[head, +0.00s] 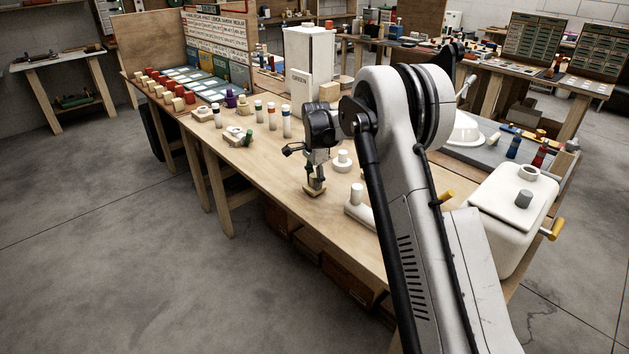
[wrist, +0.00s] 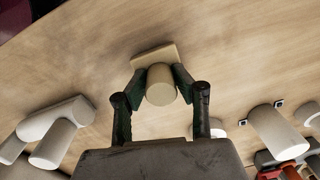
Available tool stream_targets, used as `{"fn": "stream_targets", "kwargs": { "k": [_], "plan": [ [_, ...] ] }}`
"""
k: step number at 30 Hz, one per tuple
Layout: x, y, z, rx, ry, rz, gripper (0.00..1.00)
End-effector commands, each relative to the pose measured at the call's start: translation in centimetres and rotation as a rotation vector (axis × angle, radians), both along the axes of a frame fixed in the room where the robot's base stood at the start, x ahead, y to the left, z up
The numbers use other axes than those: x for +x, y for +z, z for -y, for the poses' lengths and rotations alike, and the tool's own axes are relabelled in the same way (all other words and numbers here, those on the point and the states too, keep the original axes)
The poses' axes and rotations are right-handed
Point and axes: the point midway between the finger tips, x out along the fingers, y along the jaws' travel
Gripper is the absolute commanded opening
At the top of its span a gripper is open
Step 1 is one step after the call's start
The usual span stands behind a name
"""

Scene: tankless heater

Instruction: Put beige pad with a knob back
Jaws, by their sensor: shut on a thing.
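The beige pad with a knob shows in the wrist view, with its round knob (wrist: 161,88) facing the camera and the flat pad (wrist: 148,57) behind it. My gripper (wrist: 161,84) is shut on the knob, one dark finger on each side. In the head view my gripper (head: 317,178) points down near the front edge of the wooden bench, with the beige pad (head: 313,191) under its fingertips. I cannot tell whether the pad touches the bench top or hangs just above it.
A white knobbed piece (head: 343,161) and a white piece with an upright cylinder (head: 357,204) stand to the right. A white tank (head: 512,207) is farther right. Striped cylinders (head: 271,115) and a beige block (head: 203,114) stand left. Bare wooden bench (head: 268,165) lies left of my gripper.

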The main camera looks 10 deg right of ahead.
Motion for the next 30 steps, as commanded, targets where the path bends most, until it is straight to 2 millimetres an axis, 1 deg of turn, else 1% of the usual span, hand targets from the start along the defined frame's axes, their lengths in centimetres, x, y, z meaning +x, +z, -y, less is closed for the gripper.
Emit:
{"fn": "stream_targets", "kwargs": {
  "k": [27, 28, 30],
  "plan": [
    [0.0, -1.1, 0.0, 0.0, 0.0, 0.0, 0.0],
    [0.0, -1.0, 0.0, 0.0, 0.0, 0.0, 0.3],
    [0.0, -1.0, 0.0, 0.0, 0.0, 0.0, 0.4]
  ]
}}
